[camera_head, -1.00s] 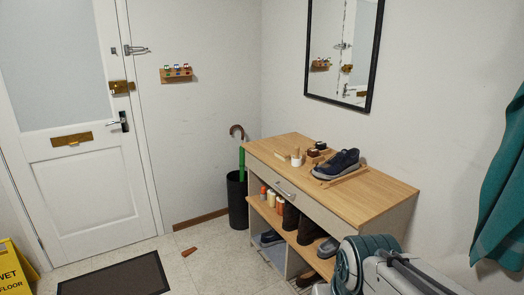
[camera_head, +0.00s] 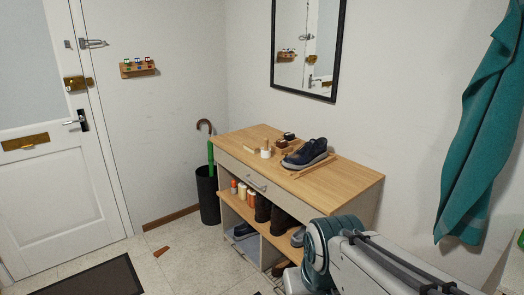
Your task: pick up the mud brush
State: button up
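I cannot clearly pick out the mud brush. Small items stand on the wooden top of the shoe cabinet (camera_head: 340,182). They are a short pale wooden piece (camera_head: 248,149), a white jar with a wooden upper part (camera_head: 265,152), and a small wooden holder (camera_head: 283,147) with dark items. Any of these may be or hide the brush; they are too small to tell. A dark blue shoe (camera_head: 306,154) rests on a wooden stand to their right. My arm shows at the bottom right, in front of the cabinet. My gripper is not in view.
Bottles (camera_head: 242,191) and boots (camera_head: 263,208) fill the cabinet's open shelves. An umbrella stand (camera_head: 207,195) is left of it. A brown wedge-like piece (camera_head: 161,251) and a dark mat (camera_head: 92,282) lie on the floor. A teal cloth (camera_head: 480,130) hangs at right.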

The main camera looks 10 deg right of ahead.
aim_at(251, 146)
jog(key=k, duration=0.6)
jog(key=u, duration=0.7)
jog(key=i, duration=1.3)
jog(key=u, duration=0.65)
jog(key=i, duration=1.6)
jog(key=z, duration=0.5)
jog(key=i, duration=1.05)
jog(key=z, duration=1.75)
jog(key=i, duration=0.7)
jog(key=z, duration=0.55)
